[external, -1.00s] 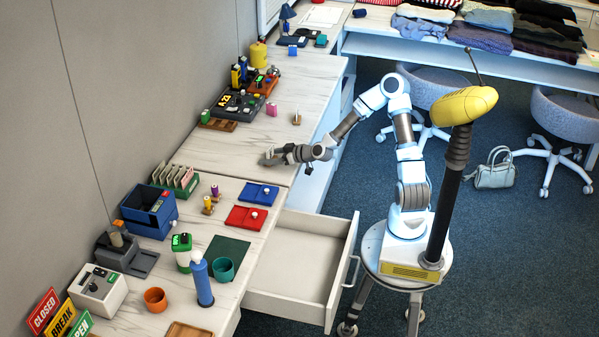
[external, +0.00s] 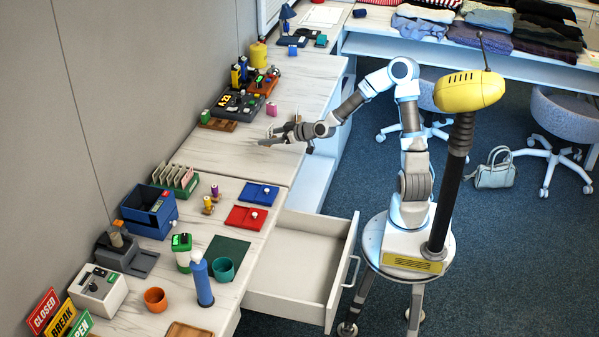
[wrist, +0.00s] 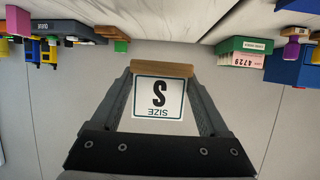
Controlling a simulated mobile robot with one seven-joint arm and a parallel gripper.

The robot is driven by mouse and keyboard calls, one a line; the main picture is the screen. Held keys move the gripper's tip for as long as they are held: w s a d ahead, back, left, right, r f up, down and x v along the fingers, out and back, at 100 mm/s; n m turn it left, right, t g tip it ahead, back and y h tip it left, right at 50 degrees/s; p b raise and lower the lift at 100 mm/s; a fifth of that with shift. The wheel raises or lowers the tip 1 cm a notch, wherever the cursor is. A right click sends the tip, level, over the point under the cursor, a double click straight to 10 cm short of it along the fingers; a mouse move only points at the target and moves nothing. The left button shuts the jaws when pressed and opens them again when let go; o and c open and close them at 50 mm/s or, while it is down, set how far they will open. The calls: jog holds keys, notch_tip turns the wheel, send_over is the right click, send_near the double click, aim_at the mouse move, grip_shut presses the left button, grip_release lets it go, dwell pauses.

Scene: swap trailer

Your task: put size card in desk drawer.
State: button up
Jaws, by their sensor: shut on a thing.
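The size card (wrist: 158,98) is white with a dark border, marked "S" and "SIZE", and appears upside down in the wrist view. A wooden strip (wrist: 161,69) runs along its top edge there. My gripper (wrist: 161,78) is shut on it, one finger at each side. In the external view my gripper (external: 264,137) is over the far worktop, and the card cannot be made out there. The desk drawer (external: 300,252) is pulled open at the near desk, to the right and nearer the camera than my gripper. Its visible inside is empty.
A green card rack (external: 176,182) is near the wall. The worktop's middle is mostly clear.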

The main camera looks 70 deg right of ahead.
jog(key=s+a+f+n+y, duration=0.1)
jog(key=a+y, duration=0.1)
jog(key=s+a+n+y, duration=0.1)
jog(key=s+a+n, duration=0.1)
jog(key=a, duration=0.1)
jog(key=s+a+f+n+y, duration=0.1)
jog(key=s+a+y, duration=0.1)
jog(key=a, duration=0.1)
jog(key=shift+s+f+n+g+y, duration=0.2)
jog(key=shift+f+n+g+y, duration=0.1)
jog(key=shift+f+n, duration=0.1)
jog(key=shift+a, duration=0.1)
jog(key=shift+r, duration=0.15)
